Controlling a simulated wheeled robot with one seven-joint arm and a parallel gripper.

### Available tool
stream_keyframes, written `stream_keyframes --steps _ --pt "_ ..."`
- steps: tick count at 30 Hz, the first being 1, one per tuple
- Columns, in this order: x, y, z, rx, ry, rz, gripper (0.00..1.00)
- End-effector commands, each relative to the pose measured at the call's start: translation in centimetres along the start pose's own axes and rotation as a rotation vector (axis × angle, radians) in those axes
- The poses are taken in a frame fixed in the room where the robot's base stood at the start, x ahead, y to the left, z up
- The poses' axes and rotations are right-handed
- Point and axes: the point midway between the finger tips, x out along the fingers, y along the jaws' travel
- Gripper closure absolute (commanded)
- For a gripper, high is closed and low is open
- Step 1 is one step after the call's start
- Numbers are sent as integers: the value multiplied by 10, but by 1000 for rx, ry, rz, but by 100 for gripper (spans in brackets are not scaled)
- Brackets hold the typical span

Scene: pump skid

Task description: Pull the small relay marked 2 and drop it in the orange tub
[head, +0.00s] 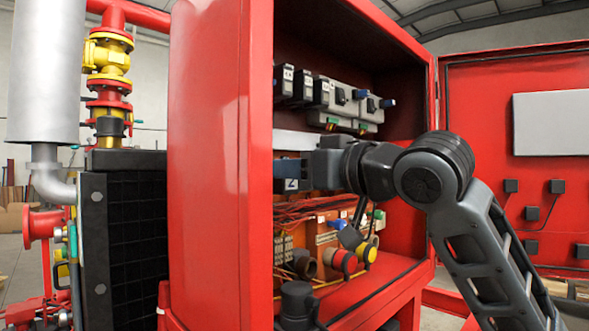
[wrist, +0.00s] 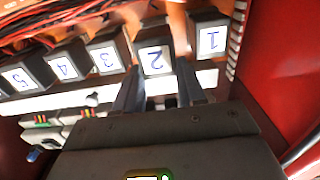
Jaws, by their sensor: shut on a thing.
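The small relay marked 2 (wrist: 154,58) is a dark block with a white label, in a row with similar numbered relays in the wrist view. My gripper (wrist: 158,80) has one finger on each side of it and is shut on it. I cannot tell whether the relay is still seated in its socket. In the head view my gripper (head: 310,168) reaches into the red cabinet from the right, and a label with a 2 (head: 291,184) shows at its tip. I cannot make out an orange tub in either view.
Relays 1 (wrist: 210,40) and 3 (wrist: 106,57) stand close on either side. The red cabinet's side wall (head: 215,150) hides part of the interior. Larger grey modules (head: 340,98) sit above my gripper; wires and round connectors (head: 343,262) lie below. The open door (head: 500,100) is at right.

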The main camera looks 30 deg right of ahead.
Motion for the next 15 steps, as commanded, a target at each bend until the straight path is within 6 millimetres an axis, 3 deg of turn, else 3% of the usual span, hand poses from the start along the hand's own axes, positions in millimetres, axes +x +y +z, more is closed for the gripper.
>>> stream_keyframes --steps 15 --pt "-7 0 0 -1 2 0 92"
